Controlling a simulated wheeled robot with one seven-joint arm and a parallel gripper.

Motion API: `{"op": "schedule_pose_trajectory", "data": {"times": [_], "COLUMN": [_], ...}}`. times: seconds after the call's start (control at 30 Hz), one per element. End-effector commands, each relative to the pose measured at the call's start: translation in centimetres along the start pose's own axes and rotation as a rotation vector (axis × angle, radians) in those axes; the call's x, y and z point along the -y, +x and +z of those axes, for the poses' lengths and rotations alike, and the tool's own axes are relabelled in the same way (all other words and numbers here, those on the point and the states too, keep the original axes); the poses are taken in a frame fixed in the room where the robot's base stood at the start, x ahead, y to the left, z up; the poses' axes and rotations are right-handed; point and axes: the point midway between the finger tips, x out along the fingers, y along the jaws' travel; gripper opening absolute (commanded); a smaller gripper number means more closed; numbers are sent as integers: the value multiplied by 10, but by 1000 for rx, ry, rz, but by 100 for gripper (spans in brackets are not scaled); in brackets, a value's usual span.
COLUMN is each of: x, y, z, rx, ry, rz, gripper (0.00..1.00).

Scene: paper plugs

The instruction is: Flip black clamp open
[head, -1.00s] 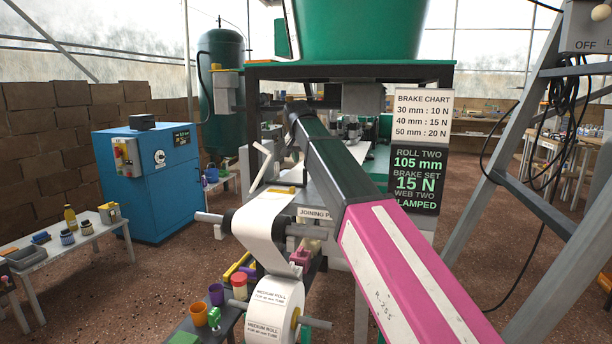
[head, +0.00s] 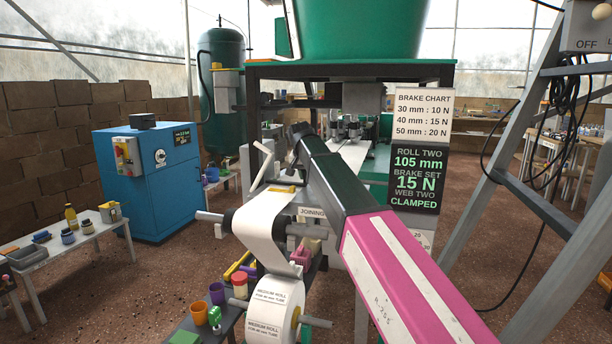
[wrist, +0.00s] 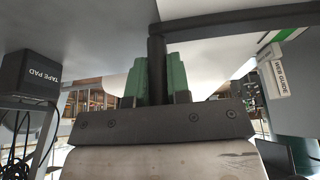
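In the wrist view, the black clamp (wrist: 240,19) shows as a dark crossbar with a dark upright handle. My gripper (wrist: 158,65) has two green fingers, one on each side of that handle. They look pressed against it, with no clear gap. In the head view, my pink and dark arm reaches over the joining plate (head: 311,212) and hides my fingers and the clamp. The dark sign (head: 414,180) reads "WEB TWO CLAMPED".
A paper roll (head: 272,312) hangs low in front, its white web (head: 264,226) running over a roller. A pale lever (head: 262,166) stands left of my arm. A brake chart (head: 423,115) hangs at right. The wrist view shows a tape pad block (wrist: 30,77) at left.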

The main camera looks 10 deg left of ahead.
Motion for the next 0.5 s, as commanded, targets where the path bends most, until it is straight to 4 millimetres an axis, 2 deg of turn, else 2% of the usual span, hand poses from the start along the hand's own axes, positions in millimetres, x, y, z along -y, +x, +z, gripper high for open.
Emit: {"op": "schedule_pose_trajectory", "data": {"times": [0.23,0.5], "x": [2,15], "y": [-3,-30], "z": [-2,-15], "rx": [-1,0], "ry": [-8,-83], "rz": [16,192], "gripper": [0,0]}}
